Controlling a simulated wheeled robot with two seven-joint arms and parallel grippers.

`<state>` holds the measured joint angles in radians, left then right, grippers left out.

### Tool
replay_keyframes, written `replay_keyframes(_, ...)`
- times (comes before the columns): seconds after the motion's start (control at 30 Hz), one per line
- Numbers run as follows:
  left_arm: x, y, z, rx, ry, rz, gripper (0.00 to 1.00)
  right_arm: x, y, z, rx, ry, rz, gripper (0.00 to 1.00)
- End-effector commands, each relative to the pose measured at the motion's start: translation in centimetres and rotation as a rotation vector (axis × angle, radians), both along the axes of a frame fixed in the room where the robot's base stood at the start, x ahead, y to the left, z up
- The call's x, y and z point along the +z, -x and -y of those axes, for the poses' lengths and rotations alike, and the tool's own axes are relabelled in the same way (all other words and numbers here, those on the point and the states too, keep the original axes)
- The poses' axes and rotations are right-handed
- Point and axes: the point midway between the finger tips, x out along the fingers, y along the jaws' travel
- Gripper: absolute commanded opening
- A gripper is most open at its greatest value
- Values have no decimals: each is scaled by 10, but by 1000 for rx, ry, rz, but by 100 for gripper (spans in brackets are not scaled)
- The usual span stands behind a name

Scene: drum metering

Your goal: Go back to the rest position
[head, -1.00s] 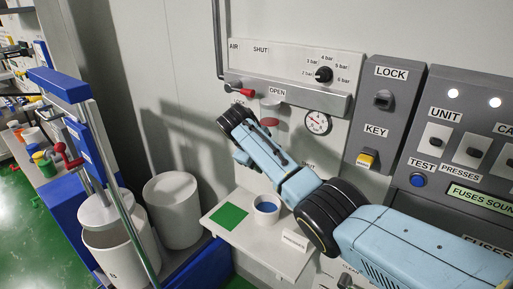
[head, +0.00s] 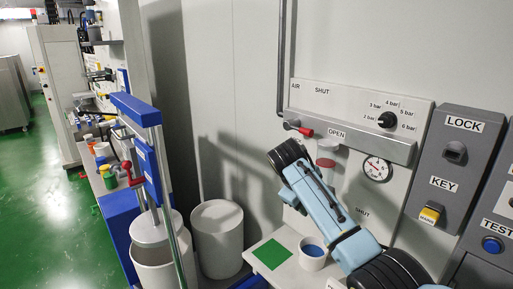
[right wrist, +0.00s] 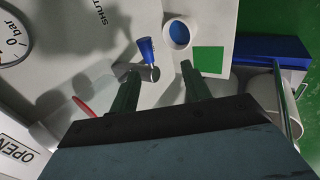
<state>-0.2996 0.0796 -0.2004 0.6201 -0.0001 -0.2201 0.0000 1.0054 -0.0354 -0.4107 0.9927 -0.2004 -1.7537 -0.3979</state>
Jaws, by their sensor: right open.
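My right arm (head: 320,200) enters the head view from the lower right and reaches in front of the air panel (head: 345,105). Its gripper fingers are hidden there. In the right wrist view my right gripper (right wrist: 160,71) is open, with two dark green fingers apart and nothing held between them. A blue-tipped lever (right wrist: 147,50) shows just beyond the fingertips; I cannot tell how far away it is. The red air lever (head: 300,129) points toward the panel's left end, left of the OPEN label. The pressure gauge (head: 376,169) is right of my arm. My left gripper is out of view.
A cup with blue contents (head: 313,252) stands beside a green square (head: 271,254) on a pale shelf below the panel. A blue-framed stand (head: 140,110) and pale drums (head: 217,236) are to the left. Open green floor (head: 55,190) lies at far left.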

Motion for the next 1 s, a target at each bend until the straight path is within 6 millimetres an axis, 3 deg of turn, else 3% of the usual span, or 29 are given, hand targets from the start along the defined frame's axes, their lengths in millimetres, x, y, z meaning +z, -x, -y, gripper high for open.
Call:
replay_keyframes(0.2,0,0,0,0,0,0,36,-91,55,-10,-17,-148,-6,48)
replay_keyframes(0.4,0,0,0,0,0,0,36,-156,128,-12,-72,-289,2,48)
replay_keyframes(0.5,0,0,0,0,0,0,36,-178,170,-9,-110,-351,7,48)
replay_keyframes(0.67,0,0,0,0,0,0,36,-201,240,-2,-177,-438,18,48)
replay_keyframes(0.8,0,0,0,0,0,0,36,-205,299,6,-238,-498,32,48)
replay_keyframes(1.0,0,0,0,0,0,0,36,-197,354,14,-293,-545,46,48)
